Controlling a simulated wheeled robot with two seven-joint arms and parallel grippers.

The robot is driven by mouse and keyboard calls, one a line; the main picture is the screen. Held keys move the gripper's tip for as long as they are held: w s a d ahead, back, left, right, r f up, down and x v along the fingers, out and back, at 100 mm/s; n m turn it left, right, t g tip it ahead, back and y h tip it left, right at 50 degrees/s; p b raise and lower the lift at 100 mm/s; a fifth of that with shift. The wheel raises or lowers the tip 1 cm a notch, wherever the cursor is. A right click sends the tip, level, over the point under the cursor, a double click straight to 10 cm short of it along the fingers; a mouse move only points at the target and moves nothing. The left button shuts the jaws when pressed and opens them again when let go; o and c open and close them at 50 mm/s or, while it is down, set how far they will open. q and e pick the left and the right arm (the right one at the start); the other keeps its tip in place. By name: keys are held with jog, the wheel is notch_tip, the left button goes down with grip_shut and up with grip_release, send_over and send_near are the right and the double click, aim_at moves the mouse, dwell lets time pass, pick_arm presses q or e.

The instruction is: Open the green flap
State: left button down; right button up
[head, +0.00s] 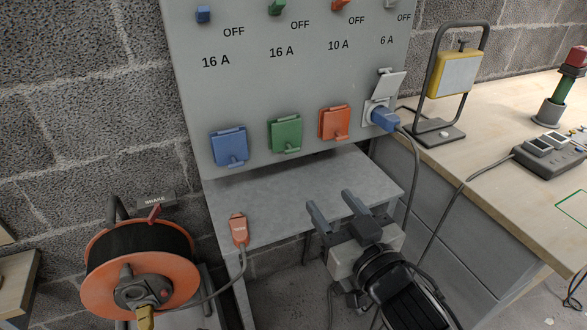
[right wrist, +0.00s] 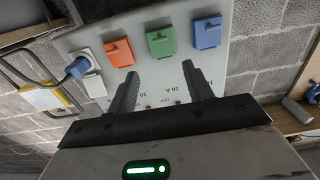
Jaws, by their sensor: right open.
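The green flap (head: 285,133) is on the grey panel, between the blue flap (head: 230,147) and the orange flap (head: 334,123). It hangs down shut over its socket. In the right wrist view the green flap (right wrist: 161,46) lies beyond and between my fingertips. My right gripper (head: 333,208) is open and empty, below and to the right of the green flap, in front of the shelf and apart from the panel. Its two fingers (right wrist: 160,78) also show in the right wrist view. My left gripper is not in view.
A blue plug (head: 384,119) sits in the rightmost socket under a raised white flap (head: 390,85). An orange connector (head: 239,229) lies on the grey shelf (head: 290,190), its cable running to the orange reel (head: 140,270). A lamp (head: 453,75) stands on the bench at right.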

aim_at(293, 152)
jog(key=x, duration=1.5)
